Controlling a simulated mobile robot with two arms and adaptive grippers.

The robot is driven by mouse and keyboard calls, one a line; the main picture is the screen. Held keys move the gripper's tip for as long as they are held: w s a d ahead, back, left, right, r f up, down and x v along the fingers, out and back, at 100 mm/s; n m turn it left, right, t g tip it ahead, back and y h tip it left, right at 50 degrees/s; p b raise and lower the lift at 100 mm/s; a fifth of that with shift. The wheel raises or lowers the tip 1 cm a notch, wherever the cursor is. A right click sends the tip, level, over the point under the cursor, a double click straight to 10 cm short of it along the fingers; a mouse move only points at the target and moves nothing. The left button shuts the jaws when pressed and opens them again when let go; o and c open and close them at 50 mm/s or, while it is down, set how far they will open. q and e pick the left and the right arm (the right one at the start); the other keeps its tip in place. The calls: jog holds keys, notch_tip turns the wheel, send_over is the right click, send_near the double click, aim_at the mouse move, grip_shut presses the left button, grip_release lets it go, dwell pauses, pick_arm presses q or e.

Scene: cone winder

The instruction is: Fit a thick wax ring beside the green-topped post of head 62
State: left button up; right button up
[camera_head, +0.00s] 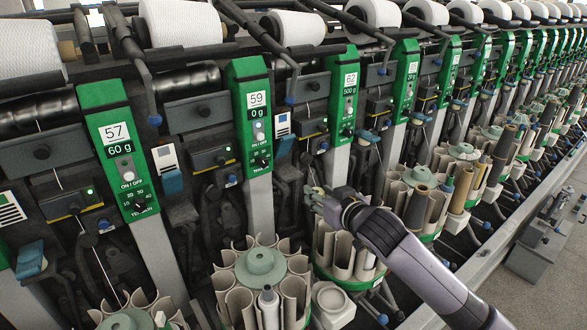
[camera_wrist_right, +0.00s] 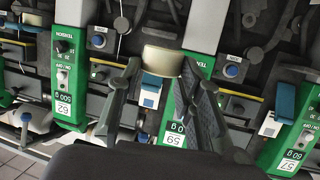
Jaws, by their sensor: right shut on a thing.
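Head 62 has a green-topped post (camera_head: 345,95) in the head view, marked 62 and 500 g, with a grey lower part. In the wrist view its green panel (camera_wrist_right: 66,75) shows upside down at left. My right gripper (camera_head: 316,193) is in front of the machine, low between posts 59 and 62. In the wrist view the right gripper (camera_wrist_right: 160,80) is shut on a thick cream wax ring (camera_wrist_right: 163,60), held between the fingertips. The ring is hardly visible in the head view. My left gripper is not in view.
Post 59 (camera_head: 252,110) and post 57 (camera_head: 123,150) stand to the left. Below are round magazines (camera_head: 261,268) of cream tubes, close under my right arm. White yarn cones (camera_head: 290,27) line the top. An aisle floor (camera_head: 560,265) shows at lower right.

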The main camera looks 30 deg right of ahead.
jog(key=p, duration=0.2)
send_over(292, 176)
jog(key=s, duration=0.3)
jog(key=w, duration=0.3)
jog(key=shift+w+r+p, duration=0.1)
jog(key=shift+r+p, duration=0.05)
jog(key=shift+p, duration=0.2)
jog(key=shift+f, duration=0.9)
jog(key=shift+s, duration=0.2)
jog(key=shift+f, duration=0.15)
jog(key=o, duration=0.9)
jog(key=shift+o, duration=0.2)
